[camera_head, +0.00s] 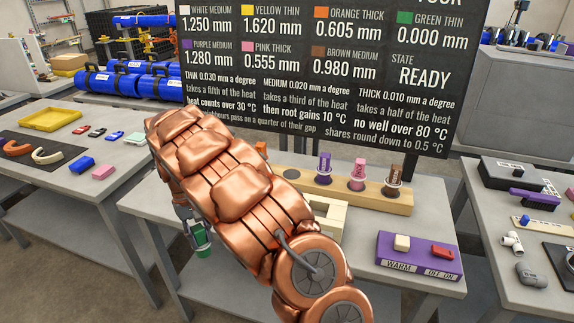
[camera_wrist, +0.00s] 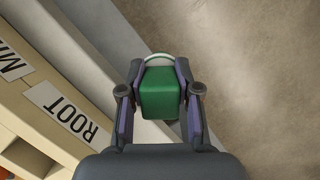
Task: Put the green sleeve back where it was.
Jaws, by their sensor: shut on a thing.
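The green sleeve (camera_wrist: 161,93) is between the two fingers of my gripper (camera_wrist: 160,100) in the wrist view, and a pale ring shows at its far end. In the head view the green sleeve (camera_head: 201,243) hangs in my gripper (camera_head: 197,232) at the left edge of the middle table, over its front side. A wooden rack (camera_head: 387,200) on that table holds a purple sleeve (camera_head: 324,167), a pink sleeve (camera_head: 357,174) and a brown sleeve (camera_head: 393,181). A dark empty spot (camera_head: 291,174) shows at the rack's left; my copper arm hides the rack's left end.
A cream block frame (camera_head: 328,217) stands in front of the rack. A purple switch box (camera_head: 419,255) marked WARM and OFF ON lies at the front right. A black display board (camera_head: 330,75) stands behind. In the wrist view a ROOT label (camera_wrist: 68,113) is on a pale wooden piece.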

